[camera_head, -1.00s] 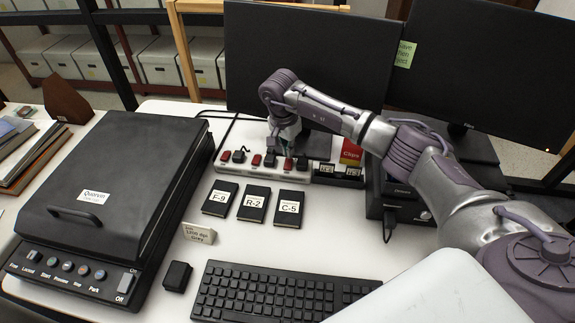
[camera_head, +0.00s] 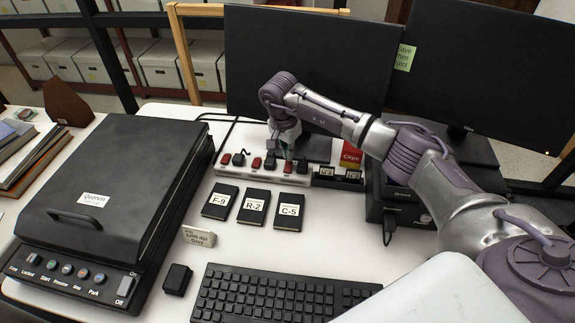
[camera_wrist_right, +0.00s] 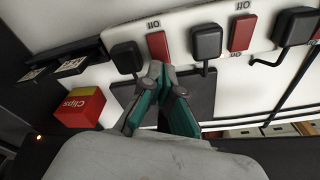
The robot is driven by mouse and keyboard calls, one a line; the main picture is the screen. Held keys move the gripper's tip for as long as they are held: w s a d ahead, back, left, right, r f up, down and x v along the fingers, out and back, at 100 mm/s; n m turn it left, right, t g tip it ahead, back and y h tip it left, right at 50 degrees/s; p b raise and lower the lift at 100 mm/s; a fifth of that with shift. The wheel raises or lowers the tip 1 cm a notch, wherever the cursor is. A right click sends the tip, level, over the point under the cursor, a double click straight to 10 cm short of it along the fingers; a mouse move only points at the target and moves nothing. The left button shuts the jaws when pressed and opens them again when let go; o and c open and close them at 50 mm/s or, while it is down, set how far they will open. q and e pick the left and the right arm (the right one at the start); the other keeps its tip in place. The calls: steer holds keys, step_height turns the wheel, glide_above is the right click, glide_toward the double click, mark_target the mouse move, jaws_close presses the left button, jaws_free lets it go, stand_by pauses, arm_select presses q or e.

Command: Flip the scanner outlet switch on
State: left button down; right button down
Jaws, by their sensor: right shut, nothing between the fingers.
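A white power strip (camera_head: 255,177) lies behind the three small black labelled boxes, with red switches and black plugs along it. My right gripper (camera_head: 288,153) is shut and empty, pointing down at the strip's rightmost red switch (camera_head: 288,167). In the right wrist view, the closed fingertips (camera_wrist_right: 158,70) are at the near edge of that switch (camera_wrist_right: 158,45), between two black plugs; I cannot tell whether they touch it. "Off" is printed beside the switches. The black scanner (camera_head: 115,165) sits at the left. Its cable's path to an outlet is unclear. My left gripper is not in view.
Monitors (camera_head: 310,65) stand close behind the strip. A red Clips box (camera_head: 351,155) is right of it. Labelled boxes F-9 (camera_head: 220,201), R-2 (camera_head: 253,206) and C-5 (camera_head: 289,211) lie in front, then the keyboard (camera_head: 280,295).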

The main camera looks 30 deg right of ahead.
mark_target(289, 164)
steer(key=shift+f+b, duration=0.95)
steer(key=shift+f, duration=0.25)
stand_by(0.7)
steer(key=shift+s, duration=0.1)
steer(key=shift+r+p, duration=0.65)
steer(key=shift+r, duration=0.2)
steer(key=shift+r+p, duration=1.55)
steer(key=shift+r, duration=1.15)
steer(key=shift+f, duration=0.1)
